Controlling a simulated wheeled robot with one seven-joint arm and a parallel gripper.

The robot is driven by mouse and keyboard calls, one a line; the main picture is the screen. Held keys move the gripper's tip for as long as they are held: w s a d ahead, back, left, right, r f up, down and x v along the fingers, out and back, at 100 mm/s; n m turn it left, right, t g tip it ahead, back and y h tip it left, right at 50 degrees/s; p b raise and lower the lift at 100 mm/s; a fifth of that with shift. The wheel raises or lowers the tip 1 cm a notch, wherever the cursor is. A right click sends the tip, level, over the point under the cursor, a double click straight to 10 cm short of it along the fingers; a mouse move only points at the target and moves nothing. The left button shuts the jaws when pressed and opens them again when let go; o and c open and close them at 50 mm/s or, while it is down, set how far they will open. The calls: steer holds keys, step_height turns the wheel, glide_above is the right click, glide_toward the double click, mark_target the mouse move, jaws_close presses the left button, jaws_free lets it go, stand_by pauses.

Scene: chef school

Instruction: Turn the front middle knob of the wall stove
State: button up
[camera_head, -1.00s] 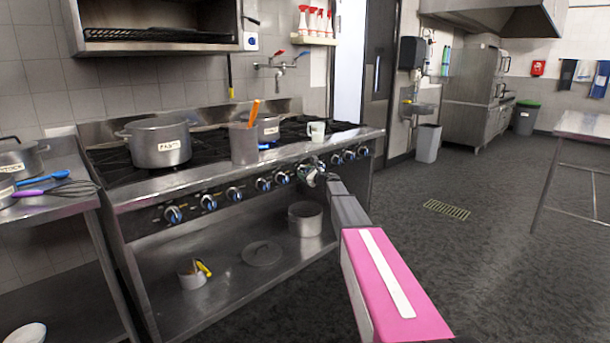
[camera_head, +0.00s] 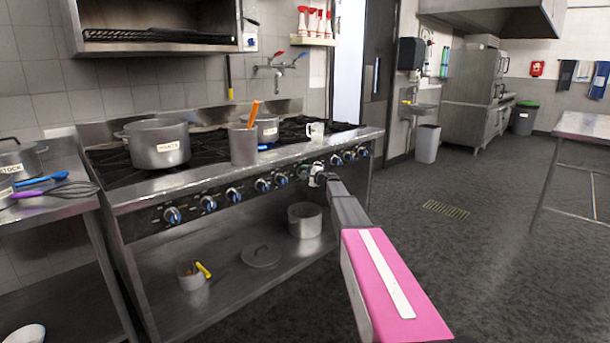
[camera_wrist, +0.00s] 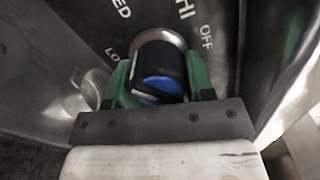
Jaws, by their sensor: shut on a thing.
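The wall stove (camera_head: 290,158) stands against the tiled wall, with a row of black and blue knobs along its front panel. My gripper (camera_head: 314,176) is at this panel, right of the middle of the row. In the wrist view, my gripper's green fingers (camera_wrist: 160,84) are shut on a black knob with a blue face (camera_wrist: 156,62), one finger on each side. Printed marks, including "OFF" and "HI", show on the panel around it. In the head view my gripper partly hides the held knob, and its exact turn angle is hard to read.
A large pot (camera_head: 158,146), a grey utensil container (camera_head: 243,146) and a clear mug (camera_head: 315,131) stand on the stove top. A lower shelf (camera_head: 225,278) holds a pot, a lid and a small pan. The floor to the right is open.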

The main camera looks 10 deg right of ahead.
steer(key=n, duration=0.3)
steer(key=shift+n, duration=0.4)
steer(key=shift+r+n, duration=0.1)
steer(key=shift+n, duration=1.7)
steer(key=shift+s, duration=0.1)
steer(key=o, duration=0.9)
steer(key=v, duration=1)
steer(key=shift+s+d, duration=0.2)
steer(key=shift+s, duration=0.1)
